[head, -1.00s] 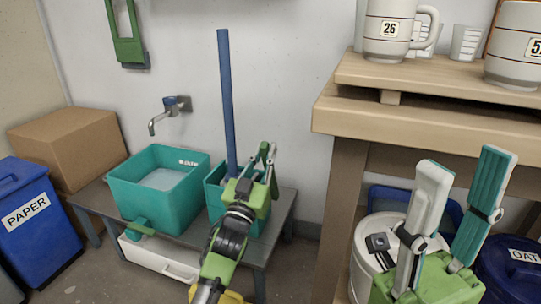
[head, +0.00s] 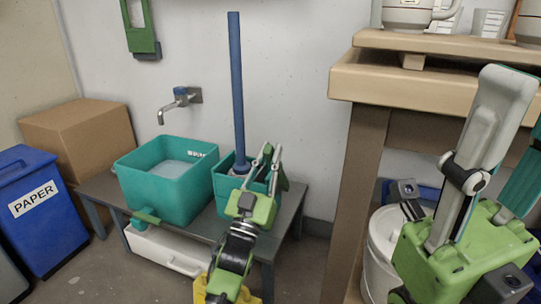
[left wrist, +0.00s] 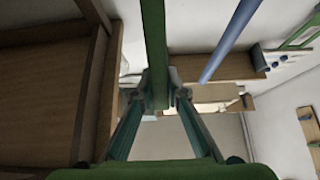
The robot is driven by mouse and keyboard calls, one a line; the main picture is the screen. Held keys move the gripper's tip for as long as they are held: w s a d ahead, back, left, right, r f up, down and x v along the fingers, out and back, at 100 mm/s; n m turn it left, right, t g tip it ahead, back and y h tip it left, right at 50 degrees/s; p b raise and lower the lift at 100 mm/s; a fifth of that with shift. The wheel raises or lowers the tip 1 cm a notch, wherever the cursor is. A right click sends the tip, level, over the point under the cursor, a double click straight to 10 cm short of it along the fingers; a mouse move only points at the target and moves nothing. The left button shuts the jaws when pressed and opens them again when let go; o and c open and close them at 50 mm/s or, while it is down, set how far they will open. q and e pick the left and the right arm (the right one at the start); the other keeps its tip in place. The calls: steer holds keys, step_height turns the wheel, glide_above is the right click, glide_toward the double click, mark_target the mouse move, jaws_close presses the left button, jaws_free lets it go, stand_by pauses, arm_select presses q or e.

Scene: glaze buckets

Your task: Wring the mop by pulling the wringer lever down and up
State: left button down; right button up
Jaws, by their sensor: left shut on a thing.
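The mop's blue pole (head: 237,90) stands upright in the small teal wringer bucket (head: 222,184) on the grey bench; it also crosses the left wrist view (left wrist: 232,38). My left gripper (head: 269,155) is at the bucket's right side, shut on the dark green wringer lever (head: 282,178). In the left wrist view the lever (left wrist: 154,45) runs between the fingertips (left wrist: 160,88). The mop head is mostly hidden inside the bucket. My right gripper (head: 525,115) is at the right edge, fingers up and apart, with nothing visible between them.
A teal basin (head: 165,190) stands left of the bucket on the bench (head: 288,222), below a wall tap (head: 180,98). A cardboard box (head: 80,135) and blue PAPER bin (head: 35,215) are at left. A wooden table (head: 440,85) with mugs is at right.

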arm_select(q)
steer(key=c, duration=2)
jaws_free()
steer(key=v, duration=1.2)
